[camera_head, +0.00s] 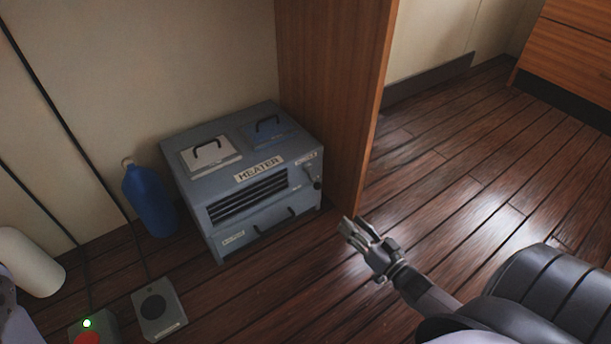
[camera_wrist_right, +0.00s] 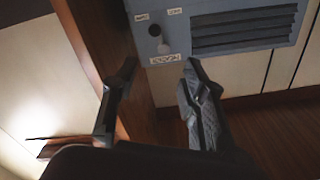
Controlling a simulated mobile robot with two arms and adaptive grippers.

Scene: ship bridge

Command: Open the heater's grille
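The grey-blue heater (camera_head: 190,142) stands on the floor against the wall, beside a wooden panel. Its dark slatted grille (camera_head: 248,196) is on the front under the HEATER label and looks closed. The grille's slats also show in the right wrist view (camera_wrist_right: 243,29). A black handle (camera_head: 275,222) is on the lower front. My right gripper (camera_head: 357,228) is open and empty, right of the heater's front and apart from it. My left gripper is not in view.
A blue bottle (camera_head: 149,200) stands left of the heater. A wooden panel (camera_head: 335,90) borders the heater's right. Floor at right is clear.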

